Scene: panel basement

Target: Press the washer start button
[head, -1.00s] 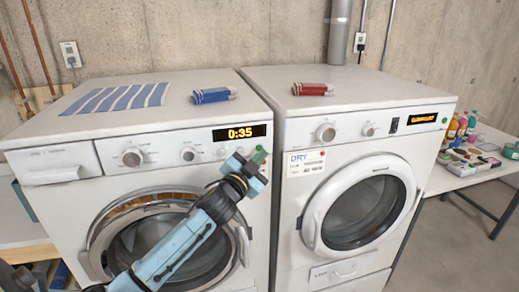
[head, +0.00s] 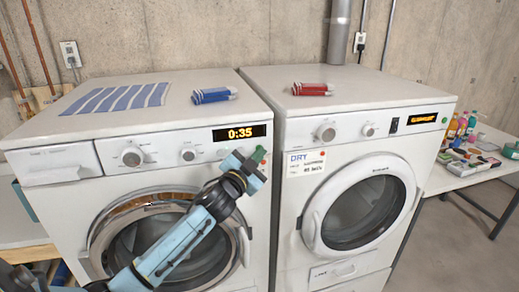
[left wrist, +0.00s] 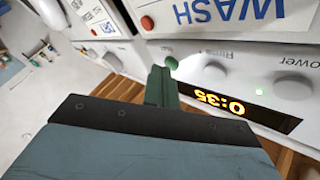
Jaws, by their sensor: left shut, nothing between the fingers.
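The washer (head: 60,215) is the left machine, with a lit display (head: 239,133) reading 0:35. It has knobs on its panel and a round glass door. In the left wrist view, which is upside down, a round green button (left wrist: 171,63) sits on the panel between the display and the WASH card (left wrist: 228,12). My left gripper (head: 259,160) is shut and empty at the right end of the washer's panel. Its dark green fingertips (left wrist: 160,76) are right beside the green button; I cannot tell whether they touch it. My right gripper is not in view.
The dryer (head: 285,215) stands close on the right, with a DRY card (head: 305,163) on its front. A blue item (head: 213,95) and striped cloth (head: 118,97) lie on the washer; a red item (head: 312,89) lies on the dryer. A table (head: 465,175) with bottles stands at far right.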

